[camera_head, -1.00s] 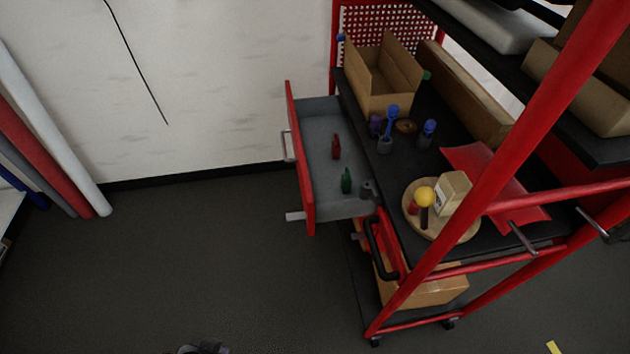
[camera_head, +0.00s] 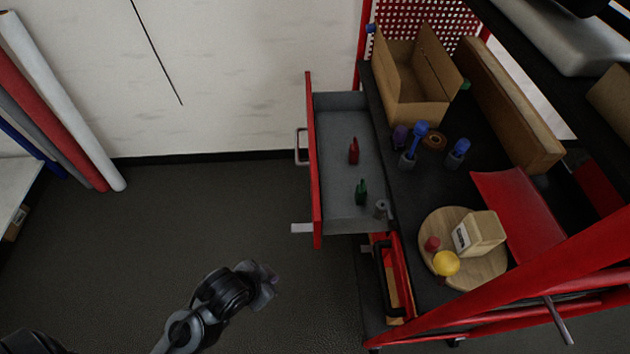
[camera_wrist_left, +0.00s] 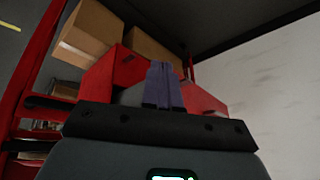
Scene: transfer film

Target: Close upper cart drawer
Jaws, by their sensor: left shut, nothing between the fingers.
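The upper drawer is pulled out to the left from the red cart. Its red front (camera_head: 316,165) stands clear of the cart, with a light handle (camera_head: 300,147) on its outer face. A red bottle (camera_head: 353,153), a green bottle (camera_head: 361,194) and a small grey item (camera_head: 381,208) are inside. My left gripper (camera_head: 268,284) is below and left of the drawer, apart from it. In the left wrist view its fingers (camera_wrist_left: 163,86) are shut and empty, with red surfaces (camera_wrist_left: 205,100) behind them. My right gripper is out of view.
The cart top (camera_head: 405,190) holds an open cardboard box (camera_head: 413,90) and a round wooden board (camera_head: 478,275). A black handle (camera_head: 384,285) sits on a red part below the drawer. Coloured rolls (camera_head: 60,115) lean at the left wall. The floor left of the drawer is clear.

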